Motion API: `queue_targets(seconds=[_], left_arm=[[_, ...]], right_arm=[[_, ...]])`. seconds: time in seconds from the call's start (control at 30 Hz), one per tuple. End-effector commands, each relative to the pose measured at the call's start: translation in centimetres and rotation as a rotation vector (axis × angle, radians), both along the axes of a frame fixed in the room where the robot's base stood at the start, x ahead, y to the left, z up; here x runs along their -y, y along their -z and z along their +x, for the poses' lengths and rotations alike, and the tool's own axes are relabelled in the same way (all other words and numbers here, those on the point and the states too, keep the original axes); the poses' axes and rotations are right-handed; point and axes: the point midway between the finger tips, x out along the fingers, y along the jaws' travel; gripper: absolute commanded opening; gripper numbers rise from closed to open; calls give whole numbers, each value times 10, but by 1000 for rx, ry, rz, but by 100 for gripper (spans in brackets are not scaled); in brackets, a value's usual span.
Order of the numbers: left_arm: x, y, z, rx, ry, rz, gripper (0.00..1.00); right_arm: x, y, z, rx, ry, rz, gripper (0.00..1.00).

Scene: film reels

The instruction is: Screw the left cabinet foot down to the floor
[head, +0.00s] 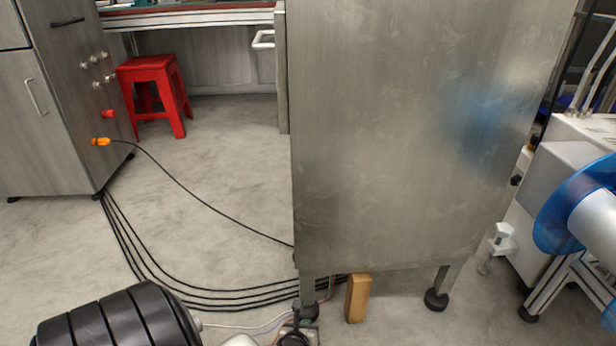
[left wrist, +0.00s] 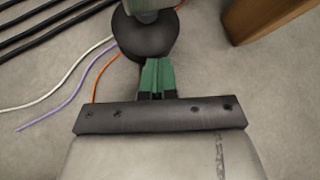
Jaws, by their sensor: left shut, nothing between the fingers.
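The grey metal cabinet (head: 400,130) stands on short legs with round black feet. Its left foot (head: 311,311) is a black disc under the leg at the front left, partly hidden by my gripper in the head view. In the left wrist view the foot (left wrist: 146,36) is just beyond my fingertips. My left gripper (left wrist: 157,72) has green fingertips that are shut with nothing between them, pointing at the foot's near edge. I cannot tell whether they touch it. In the head view the gripper (head: 300,325) is low at the bottom edge. My right gripper is not in view.
A wooden block (head: 357,298) stands right of the left foot. The right foot (head: 436,299) is farther right. Black cables (head: 200,293) run along the floor behind the left foot, with thin coloured wires (left wrist: 75,75) nearby. A blue reel (head: 570,205) is at right.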

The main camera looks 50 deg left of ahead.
Motion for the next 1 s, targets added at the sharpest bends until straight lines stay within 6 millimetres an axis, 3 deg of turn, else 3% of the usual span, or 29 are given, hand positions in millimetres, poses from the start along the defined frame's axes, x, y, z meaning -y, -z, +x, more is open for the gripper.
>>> queue_targets(seconds=[1.0], left_arm=[[-21,-4,-2,9,-7,8,0]], right_arm=[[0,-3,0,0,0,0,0]])
